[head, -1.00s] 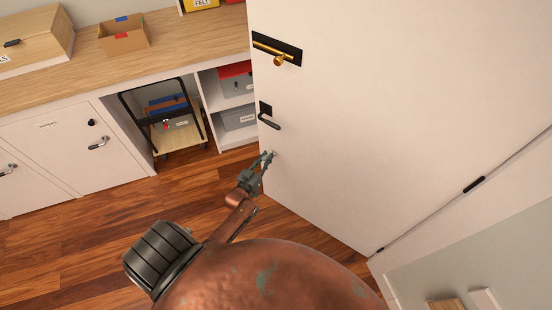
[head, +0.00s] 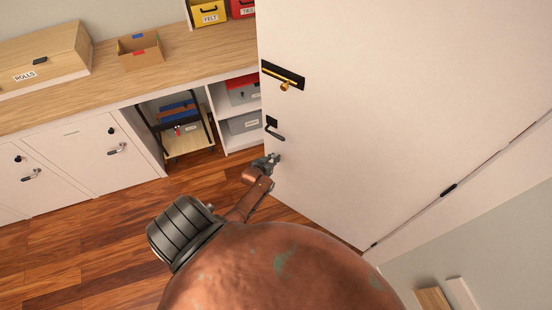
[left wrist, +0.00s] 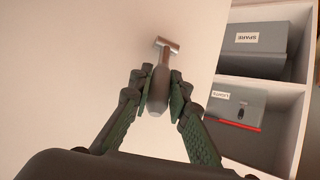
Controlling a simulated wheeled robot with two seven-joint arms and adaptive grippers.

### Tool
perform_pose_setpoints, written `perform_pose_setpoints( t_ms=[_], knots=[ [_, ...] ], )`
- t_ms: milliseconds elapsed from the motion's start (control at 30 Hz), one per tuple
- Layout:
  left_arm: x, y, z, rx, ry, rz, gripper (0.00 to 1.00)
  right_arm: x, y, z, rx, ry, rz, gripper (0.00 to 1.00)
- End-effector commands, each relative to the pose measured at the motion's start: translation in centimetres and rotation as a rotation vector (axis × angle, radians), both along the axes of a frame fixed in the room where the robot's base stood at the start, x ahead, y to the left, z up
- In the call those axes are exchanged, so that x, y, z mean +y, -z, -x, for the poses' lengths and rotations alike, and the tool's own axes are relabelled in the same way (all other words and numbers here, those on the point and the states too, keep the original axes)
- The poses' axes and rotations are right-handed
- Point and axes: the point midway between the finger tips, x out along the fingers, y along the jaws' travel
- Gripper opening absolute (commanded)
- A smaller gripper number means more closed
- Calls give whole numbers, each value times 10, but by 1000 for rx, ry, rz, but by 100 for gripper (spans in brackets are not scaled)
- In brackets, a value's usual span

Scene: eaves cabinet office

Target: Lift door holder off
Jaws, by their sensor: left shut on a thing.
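The white door (head: 390,110) stands open, with a brass bar handle (head: 285,84) and a dark lever (head: 275,132) near its free edge. My left gripper (head: 273,159) is beside that edge, below the lever. In the left wrist view my left gripper (left wrist: 161,95) is shut on the door holder (left wrist: 160,85), a grey grip on a stem with a metal crosspiece (left wrist: 166,46). The crosspiece is in front of the pale door face; I cannot tell whether it touches. My right gripper is out of view.
Behind the door edge are a shelf unit with grey boxes (head: 243,123) and a trolley (head: 187,139) under the wooden counter (head: 178,65). White cabinets (head: 95,155) line the left. The wooden floor (head: 100,235) is clear at lower left.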

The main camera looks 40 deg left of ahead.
Motion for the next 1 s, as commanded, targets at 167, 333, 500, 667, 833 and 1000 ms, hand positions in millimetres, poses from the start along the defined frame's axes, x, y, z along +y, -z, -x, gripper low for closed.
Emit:
perform_pose_setpoints(
  t_ms=[167, 333, 500, 667, 833, 1000],
  knots=[
    [7, -7, -3, 20, -6, -3, 0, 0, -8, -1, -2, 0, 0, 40],
    [7, -6, -3, 27, -6, -3, 0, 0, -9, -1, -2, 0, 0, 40],
    [8, -6, -3, 27, -6, -3, 0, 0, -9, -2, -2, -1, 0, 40],
    [8, -7, -3, 26, -6, -4, 20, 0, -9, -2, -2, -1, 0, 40],
    [6, -5, -2, 30, -5, -1, 31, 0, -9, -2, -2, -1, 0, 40],
    [5, -3, -2, 32, -5, 1, 34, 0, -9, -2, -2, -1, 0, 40]
  ],
)
